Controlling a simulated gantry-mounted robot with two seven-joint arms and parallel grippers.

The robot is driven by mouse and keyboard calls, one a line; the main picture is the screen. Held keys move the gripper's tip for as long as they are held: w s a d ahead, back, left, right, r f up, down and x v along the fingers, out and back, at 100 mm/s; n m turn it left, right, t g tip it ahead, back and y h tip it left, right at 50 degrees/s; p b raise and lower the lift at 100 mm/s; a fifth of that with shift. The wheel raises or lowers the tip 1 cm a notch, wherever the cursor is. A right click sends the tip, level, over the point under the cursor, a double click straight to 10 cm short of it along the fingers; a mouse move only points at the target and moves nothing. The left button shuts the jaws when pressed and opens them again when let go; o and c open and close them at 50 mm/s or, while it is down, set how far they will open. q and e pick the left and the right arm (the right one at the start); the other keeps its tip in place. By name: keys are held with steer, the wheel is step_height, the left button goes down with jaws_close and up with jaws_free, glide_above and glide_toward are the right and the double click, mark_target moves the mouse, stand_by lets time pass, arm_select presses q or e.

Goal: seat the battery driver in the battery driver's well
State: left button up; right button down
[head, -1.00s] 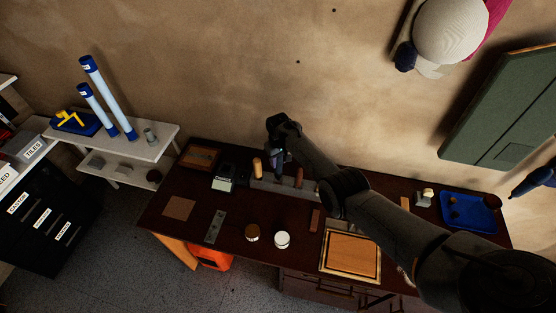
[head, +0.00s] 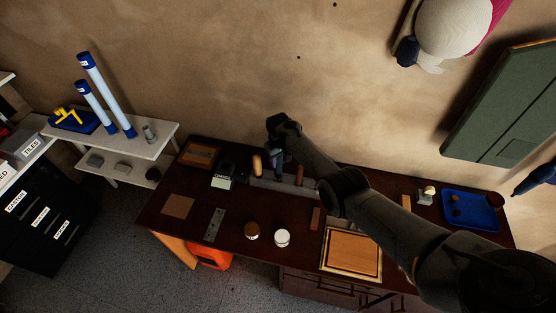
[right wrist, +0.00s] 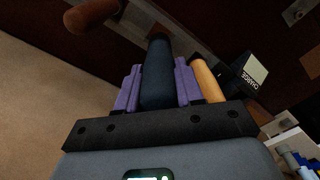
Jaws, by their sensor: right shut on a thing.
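My right gripper (head: 278,158) is above the grey rack (head: 270,184) at the back of the dark bench, pointing down. In the right wrist view its purple fingers (right wrist: 158,88) are shut on the battery driver (right wrist: 157,75), a dark blue cylinder. The driver's lower end is over or at the rack; I cannot tell whether it is inside its well. A yellow-handled tool (head: 257,165) stands in the rack just left of the gripper, and a brown-handled tool (head: 299,175) stands to the right. My left gripper is out of view.
A charger box (head: 223,177) marked CHARGE stands left of the rack. Two jars, one brown (head: 252,229) and one white (head: 282,238), stand in front. A framed wooden board (head: 350,252) and a blue tray (head: 470,210) lie to the right. The wall is close behind.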

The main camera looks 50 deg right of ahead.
mark_target(278, 166)
steer(key=shift+f+b, duration=0.35)
steer(key=shift+f, duration=0.1)
steer(key=shift+f+b, duration=1.05)
steer(key=shift+f, duration=0.1)
steer(key=shift+f+b, duration=0.55)
steer(key=shift+f, duration=0.05)
steer(key=c, duration=0.6)
jaws_free()
steer(key=shift+c, duration=0.2)
